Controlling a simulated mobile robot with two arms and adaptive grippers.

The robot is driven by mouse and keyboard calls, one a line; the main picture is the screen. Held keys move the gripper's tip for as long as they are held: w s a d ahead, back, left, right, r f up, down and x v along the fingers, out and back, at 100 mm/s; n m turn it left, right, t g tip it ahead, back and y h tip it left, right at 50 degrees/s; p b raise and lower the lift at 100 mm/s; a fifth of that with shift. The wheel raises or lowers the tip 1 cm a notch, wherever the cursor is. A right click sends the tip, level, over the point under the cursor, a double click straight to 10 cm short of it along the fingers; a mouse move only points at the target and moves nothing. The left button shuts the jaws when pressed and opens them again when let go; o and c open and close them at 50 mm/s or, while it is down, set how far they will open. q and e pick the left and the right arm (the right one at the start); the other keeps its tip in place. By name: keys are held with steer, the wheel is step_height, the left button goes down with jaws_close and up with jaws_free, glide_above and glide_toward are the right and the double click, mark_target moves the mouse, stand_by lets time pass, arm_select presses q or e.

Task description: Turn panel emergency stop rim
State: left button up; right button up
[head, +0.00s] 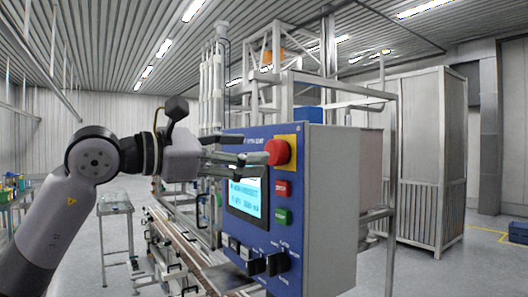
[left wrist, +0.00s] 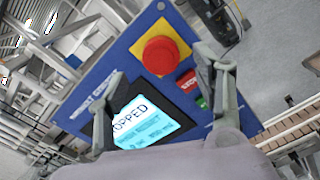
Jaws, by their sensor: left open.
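The red emergency stop (head: 278,152) is a round mushroom button on a yellow square plate at the top right of the blue control panel (head: 236,140). It also shows in the left wrist view (left wrist: 160,56), above and between my fingers. My left gripper (head: 262,158) comes in from the left in front of the panel, with its fingertips close to the button. In the left wrist view my left gripper (left wrist: 160,88) has its fingers wide apart, with nothing between them. Contact with the button rim cannot be told. My right gripper is not in view.
Below the button are a lit screen (head: 247,196), a red stop button (head: 282,188), a green button (head: 283,216) and black switches (head: 276,263). A conveyor (head: 180,245) runs at lower left. A tall cabinet (head: 430,160) stands at right, with open floor before it.

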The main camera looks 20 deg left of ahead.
arm_select(q)
steer(key=v, duration=0.6)
steer(key=shift+s, duration=0.1)
stand_by(0.3)
